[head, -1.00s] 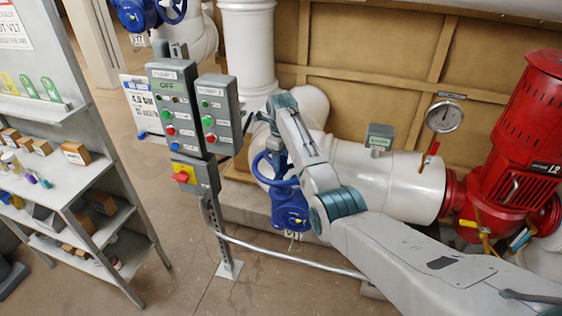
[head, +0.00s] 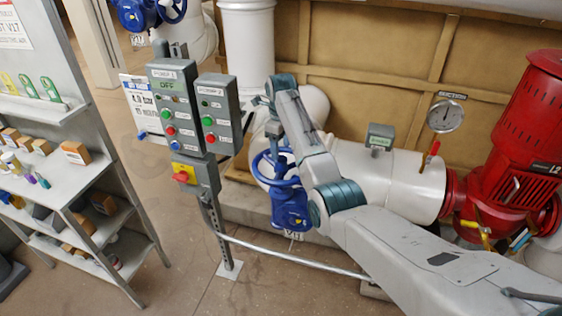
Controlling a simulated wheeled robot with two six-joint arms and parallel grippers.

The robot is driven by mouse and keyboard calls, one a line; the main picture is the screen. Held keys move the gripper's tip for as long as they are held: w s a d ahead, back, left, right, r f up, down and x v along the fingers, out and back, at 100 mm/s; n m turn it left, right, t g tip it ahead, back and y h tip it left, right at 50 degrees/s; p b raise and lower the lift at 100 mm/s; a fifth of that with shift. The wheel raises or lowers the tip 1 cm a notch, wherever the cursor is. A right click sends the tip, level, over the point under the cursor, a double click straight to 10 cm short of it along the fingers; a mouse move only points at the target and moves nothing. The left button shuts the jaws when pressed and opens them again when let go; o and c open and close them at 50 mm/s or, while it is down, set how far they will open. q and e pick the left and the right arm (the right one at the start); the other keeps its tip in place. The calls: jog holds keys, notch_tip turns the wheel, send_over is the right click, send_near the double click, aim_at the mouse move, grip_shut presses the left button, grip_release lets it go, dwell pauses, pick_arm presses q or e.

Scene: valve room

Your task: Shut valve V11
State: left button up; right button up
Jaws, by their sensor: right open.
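A blue valve (head: 291,209) with a blue handwheel (head: 262,176) stands on the white pipe behind the control post. A small tag (head: 293,236) hangs under it, too small to read surely. My right arm reaches in from the lower right and passes in front of the pipe. My right gripper (head: 273,132) is open, pointing down above the handwheel. It looks empty, and I cannot tell whether it touches the rim. My left gripper is out of view.
A control post with two grey button boxes (head: 178,112) stands just left of the valve. A shelf (head: 75,185) with small items is at the left. A red pump (head: 515,140) is at the right. Another blue valve (head: 138,14) shows at the top left.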

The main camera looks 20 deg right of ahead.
jog(key=n, duration=0.2)
jog(key=shift+s+r+n, duration=0.1)
jog(key=shift+n, duration=0.3)
jog(key=n, duration=0.2)
jog(key=shift+n, duration=0.3)
jog(key=n, duration=1.2)
jog(key=shift+n, duration=0.3)
jog(key=n, duration=0.6)
